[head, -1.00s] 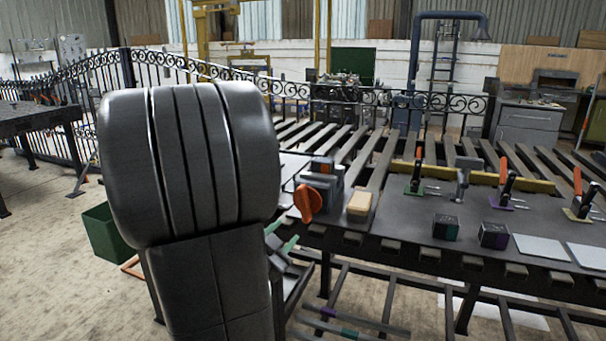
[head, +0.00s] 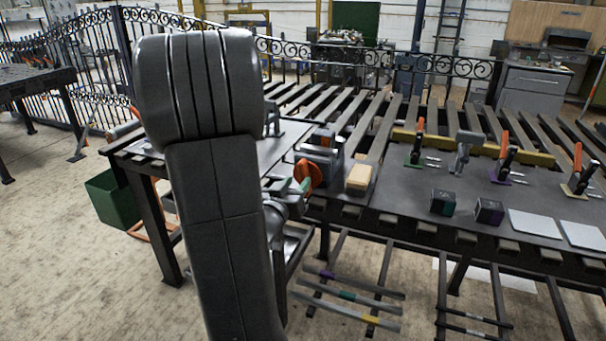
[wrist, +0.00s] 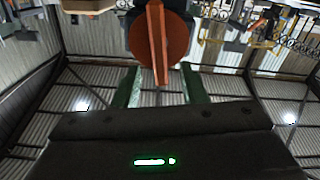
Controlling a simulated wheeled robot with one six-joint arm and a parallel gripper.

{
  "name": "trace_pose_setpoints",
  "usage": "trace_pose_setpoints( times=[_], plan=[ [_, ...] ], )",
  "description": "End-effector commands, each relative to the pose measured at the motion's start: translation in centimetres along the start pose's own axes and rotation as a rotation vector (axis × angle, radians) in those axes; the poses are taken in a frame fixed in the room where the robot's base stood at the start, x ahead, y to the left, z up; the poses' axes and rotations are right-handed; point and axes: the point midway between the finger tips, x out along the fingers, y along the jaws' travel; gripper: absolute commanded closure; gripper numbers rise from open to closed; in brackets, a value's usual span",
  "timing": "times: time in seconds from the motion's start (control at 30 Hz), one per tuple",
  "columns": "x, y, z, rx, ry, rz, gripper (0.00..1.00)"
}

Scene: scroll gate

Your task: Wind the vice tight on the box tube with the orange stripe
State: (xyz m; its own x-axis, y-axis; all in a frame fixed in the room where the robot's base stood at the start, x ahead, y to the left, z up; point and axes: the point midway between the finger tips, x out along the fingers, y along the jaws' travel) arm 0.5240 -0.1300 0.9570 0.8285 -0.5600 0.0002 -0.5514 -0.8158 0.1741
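The grey vice (head: 334,160) stands at the near edge of the table, left of a tan block. Its orange-red round handle (head: 309,175) faces my arm. A dark piece with an orange patch (head: 324,135) sits at the top of the vice; I cannot tell how tightly it is held. My gripper (head: 290,186) has green fingers and is just left of the handle. In the wrist view the handle (wrist: 176,42) is a disc with a raised bar. My open fingers (wrist: 160,86) stand apart on either side of the bar's lower end, with gaps.
The tan block (head: 360,178) lies right of the vice. Dark cubes (head: 443,202), pale plates (head: 535,223) and orange-handled clamps (head: 501,158) stand farther right. Striped rods (head: 350,296) lie below the table. A green bin (head: 108,196) stands on the floor at left.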

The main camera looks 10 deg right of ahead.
Motion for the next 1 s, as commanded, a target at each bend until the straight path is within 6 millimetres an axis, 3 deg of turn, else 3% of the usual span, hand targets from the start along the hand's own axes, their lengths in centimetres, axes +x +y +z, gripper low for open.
trace_pose_setpoints(
  times=[0.1,0.3,0.7,0.9,1.0],
  plan=[
    [2.4,0.1,0.0,0.0,-0.001,0.004,0.62],
    [4.8,0.1,0.0,0.001,0.0,0.002,0.62],
    [5.6,0.0,0.0,0.001,0.0,0.0,0.62],
    [5.5,0.0,0.0,0.001,0.0,0.0,0.99],
    [5.5,0.0,0.0,0.001,0.0,0.0,1.0]
  ],
)
